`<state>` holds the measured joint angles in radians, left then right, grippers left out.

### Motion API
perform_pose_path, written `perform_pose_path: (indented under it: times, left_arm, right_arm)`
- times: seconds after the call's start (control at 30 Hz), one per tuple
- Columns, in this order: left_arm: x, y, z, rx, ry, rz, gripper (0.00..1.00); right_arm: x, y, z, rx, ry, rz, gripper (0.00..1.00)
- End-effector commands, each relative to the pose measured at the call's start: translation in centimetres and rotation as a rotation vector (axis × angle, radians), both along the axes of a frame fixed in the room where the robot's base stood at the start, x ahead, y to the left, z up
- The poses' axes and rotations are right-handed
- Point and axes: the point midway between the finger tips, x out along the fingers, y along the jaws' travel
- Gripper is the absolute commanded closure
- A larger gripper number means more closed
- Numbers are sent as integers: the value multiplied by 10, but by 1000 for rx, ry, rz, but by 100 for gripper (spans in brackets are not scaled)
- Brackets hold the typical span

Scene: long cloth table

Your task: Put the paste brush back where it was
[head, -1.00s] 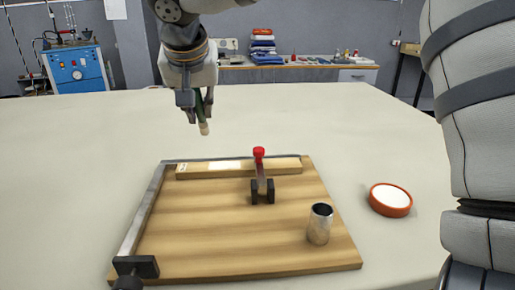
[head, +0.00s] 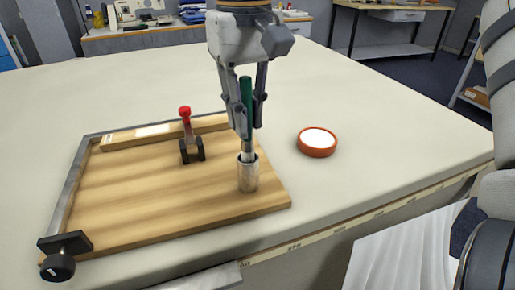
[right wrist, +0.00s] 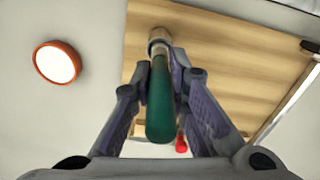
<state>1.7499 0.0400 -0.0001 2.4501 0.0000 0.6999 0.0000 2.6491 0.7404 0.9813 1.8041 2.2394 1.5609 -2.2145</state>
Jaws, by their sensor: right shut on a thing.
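The paste brush (head: 246,110) has a green handle and a pale lower end. My right gripper (head: 246,118) is shut on its handle and holds it upright over the metal cup (head: 248,178). The brush's lower end is at the cup's mouth and appears to reach just inside it. The cup stands on the wooden board (head: 150,200), near its right front corner. In the right wrist view the green handle (right wrist: 160,100) lies between the fingers, in line with the cup (right wrist: 159,36). My left gripper is not in view.
A red-knobbed clamp (head: 190,145) stands on the board left of the cup. A wooden bar (head: 155,132) lies along the back. An orange-rimmed dish (head: 317,142) with white content sits right of the board. The table behind is clear.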

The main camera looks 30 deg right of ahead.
Motion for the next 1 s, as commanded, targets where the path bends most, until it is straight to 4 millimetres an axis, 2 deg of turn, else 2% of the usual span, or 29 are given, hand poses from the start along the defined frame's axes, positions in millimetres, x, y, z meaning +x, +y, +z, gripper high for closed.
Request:
perform_pose_path:
  times: [0.23, 0.6, 0.63, 0.7, 1.0]
  left_arm:
    - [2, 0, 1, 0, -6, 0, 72]
    - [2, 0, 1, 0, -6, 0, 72]
    - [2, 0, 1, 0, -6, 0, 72]
    - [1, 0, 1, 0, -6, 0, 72]
    - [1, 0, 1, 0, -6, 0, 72]
  right_arm:
    - [0, 0, -42, 0, -3, -2, 100]
    - [0, 0, -50, 0, -4, -3, 100]
    - [1, 0, -50, 0, -4, -3, 83]
    - [1, 0, -50, 0, -5, -3, 67]
    - [1, 0, -49, 0, -5, -3, 65]
